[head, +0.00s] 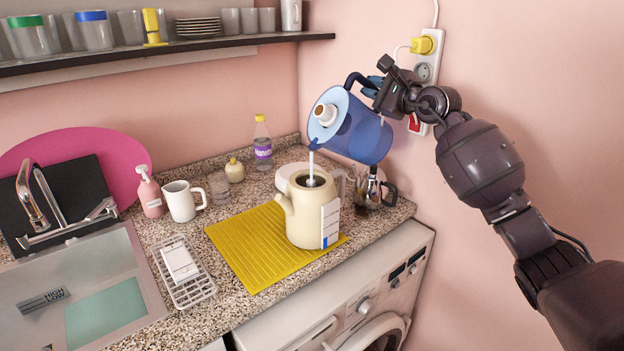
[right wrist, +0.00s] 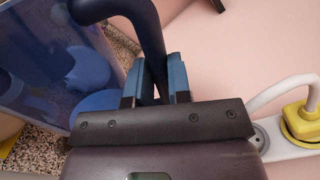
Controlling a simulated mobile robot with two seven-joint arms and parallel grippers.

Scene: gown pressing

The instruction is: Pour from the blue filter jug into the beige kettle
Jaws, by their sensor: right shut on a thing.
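The blue filter jug (head: 356,128) is tilted to the left above the beige kettle (head: 302,221). A pale stream runs from its spout into the kettle's open top. The kettle stands upright on a yellow mat (head: 232,247). My right gripper (head: 372,86) is shut on the jug's dark handle. The right wrist view shows the gripper's blue fingers (right wrist: 157,82) around the handle (right wrist: 150,35), with the jug's clear blue body (right wrist: 50,62) at the left. My left gripper is in neither view.
A glass coffee pot (head: 372,190) stands right of the kettle near the wall. A white mug (head: 181,201), pink soap bottle (head: 149,193) and dish rack (head: 184,272) are to the left. A wall socket with a yellow plug (head: 423,45) is behind my right arm.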

